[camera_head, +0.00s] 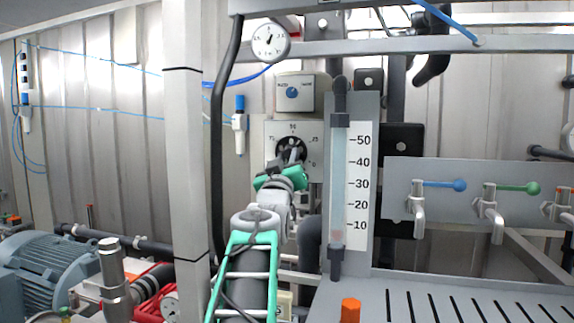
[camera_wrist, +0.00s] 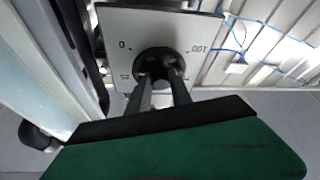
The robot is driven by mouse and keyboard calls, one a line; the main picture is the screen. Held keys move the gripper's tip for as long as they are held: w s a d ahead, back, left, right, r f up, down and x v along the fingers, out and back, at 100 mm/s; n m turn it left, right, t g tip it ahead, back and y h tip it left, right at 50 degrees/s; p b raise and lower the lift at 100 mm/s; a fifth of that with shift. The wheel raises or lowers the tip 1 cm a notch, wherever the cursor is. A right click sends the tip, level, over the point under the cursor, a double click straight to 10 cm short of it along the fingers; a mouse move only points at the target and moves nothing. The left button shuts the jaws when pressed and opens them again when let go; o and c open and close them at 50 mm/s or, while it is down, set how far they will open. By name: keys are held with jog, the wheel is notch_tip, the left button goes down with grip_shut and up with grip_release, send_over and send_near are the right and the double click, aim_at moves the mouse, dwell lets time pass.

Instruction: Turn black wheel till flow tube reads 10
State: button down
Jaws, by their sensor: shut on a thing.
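The black wheel (camera_wrist: 154,60) sits at the centre of a pale dial plate (camera_wrist: 120,25) marked 0 and 100 in the wrist view. My gripper (camera_wrist: 160,78) has its two dark fingers on either side of the wheel, shut on it. In the head view my gripper (camera_head: 288,166) reaches up to the dial plate (camera_head: 312,135) and hides part of the wheel (camera_head: 291,148). The flow tube (camera_head: 338,180) stands to the right, beside a white scale (camera_head: 358,185) marked 10 to 50. A small reddish spot shows low in the tube, slightly below the 10 mark; the exact reading is unclear.
A box with a blue knob (camera_head: 292,92) is above the dial plate, and a round gauge (camera_head: 270,41) is higher up. Blue and green valve handles (camera_head: 445,184) are on a panel at right. A black hose (camera_head: 218,140) runs close left of my arm. An orange cap (camera_head: 350,309) stands in front.

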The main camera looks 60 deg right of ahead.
jog(key=shift+n+t, duration=0.3)
jog(key=shift+n, duration=0.2)
jog(key=c, duration=1.1)
grip_release()
jog(key=shift+c, duration=0.2)
jog(key=b+v, duration=0.3)
jog(key=v, duration=0.4)
jog(key=shift+s+a, duration=0.15)
jog(key=shift+a, duration=0.2)
